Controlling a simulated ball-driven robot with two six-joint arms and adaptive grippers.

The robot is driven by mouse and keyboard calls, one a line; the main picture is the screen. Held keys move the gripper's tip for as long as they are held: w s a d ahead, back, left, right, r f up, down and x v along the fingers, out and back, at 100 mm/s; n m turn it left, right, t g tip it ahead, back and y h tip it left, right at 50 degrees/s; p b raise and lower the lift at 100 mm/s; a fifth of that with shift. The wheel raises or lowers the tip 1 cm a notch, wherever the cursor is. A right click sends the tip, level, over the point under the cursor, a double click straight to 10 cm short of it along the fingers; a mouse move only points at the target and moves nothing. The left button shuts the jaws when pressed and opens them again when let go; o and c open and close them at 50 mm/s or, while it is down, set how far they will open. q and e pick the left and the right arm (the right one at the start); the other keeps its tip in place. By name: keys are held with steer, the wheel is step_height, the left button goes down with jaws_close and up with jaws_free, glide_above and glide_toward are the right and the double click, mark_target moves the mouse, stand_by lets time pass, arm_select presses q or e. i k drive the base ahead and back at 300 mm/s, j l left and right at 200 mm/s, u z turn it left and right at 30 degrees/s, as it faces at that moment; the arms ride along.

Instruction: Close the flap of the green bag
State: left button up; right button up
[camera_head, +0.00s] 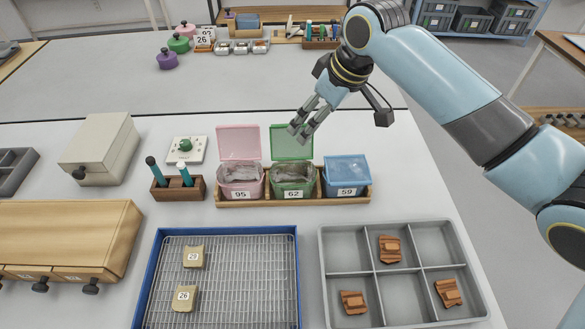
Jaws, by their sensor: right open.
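The green bag (292,178), labelled 62, stands in the middle of a wooden rack between a pink bag and a blue bag. Its green flap (291,142) stands upright at the back, so the bag is open and something greyish shows inside. My right gripper (300,132) comes in from the upper right. It is open and empty, with its fingertips in front of the upper part of the green flap in the picture. I cannot tell whether they touch it. My left gripper is not in view.
The pink bag (239,178), labelled 95, also has its flap up. The blue bag (346,175), labelled 59, has its flap down. A wire-rack tray (228,230) and a grey compartment tray (448,223) with sherds lie in front.

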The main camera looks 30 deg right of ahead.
mark_target(283, 146)
steer(key=k, duration=1.5)
